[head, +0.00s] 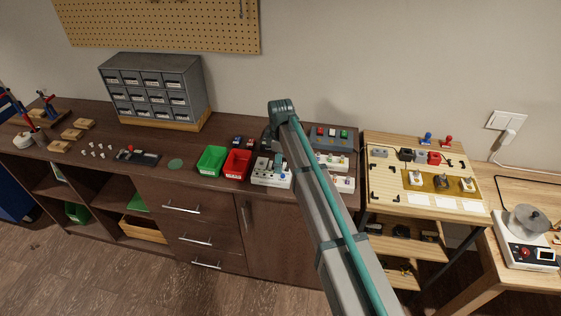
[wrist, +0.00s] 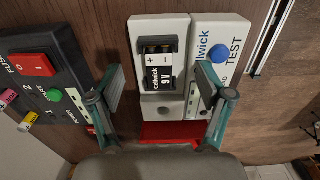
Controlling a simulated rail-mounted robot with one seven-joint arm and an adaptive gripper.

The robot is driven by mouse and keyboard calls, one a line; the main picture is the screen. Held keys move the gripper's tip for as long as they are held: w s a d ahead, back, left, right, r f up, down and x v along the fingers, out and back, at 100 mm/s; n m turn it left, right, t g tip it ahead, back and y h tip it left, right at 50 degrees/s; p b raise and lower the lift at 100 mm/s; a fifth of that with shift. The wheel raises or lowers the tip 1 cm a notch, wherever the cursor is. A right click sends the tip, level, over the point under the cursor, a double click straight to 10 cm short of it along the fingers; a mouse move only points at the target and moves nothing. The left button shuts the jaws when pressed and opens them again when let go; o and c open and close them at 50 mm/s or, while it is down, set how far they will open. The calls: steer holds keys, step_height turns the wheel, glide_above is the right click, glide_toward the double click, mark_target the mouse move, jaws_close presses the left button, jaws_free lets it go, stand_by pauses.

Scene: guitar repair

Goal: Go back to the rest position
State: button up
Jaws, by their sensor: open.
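My gripper (wrist: 162,108) is open, with its two teal-edged fingers spread apart in the wrist view. Nothing is held between them. A white battery holder (wrist: 178,103) with a 9 V battery (wrist: 158,65) lies beneath and ahead of the fingers. In the head view my gripper (head: 277,160) points down over the cabinet top, just behind the white test unit (head: 268,176). My arm reaches in from the lower right and partly hides the gripper and the units behind it.
A blue-button TEST panel (wrist: 226,40) and a black fuse box (wrist: 40,75) flank the holder. A green bin (head: 211,161) and a red bin (head: 237,164) stand left of the gripper. A grey drawer unit (head: 155,88) stands farther left. A wooden workbench (head: 385,205) is at right.

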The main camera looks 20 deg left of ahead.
steer(key=shift+r+p, duration=1.8)
steer(key=shift+r, duration=1.75)
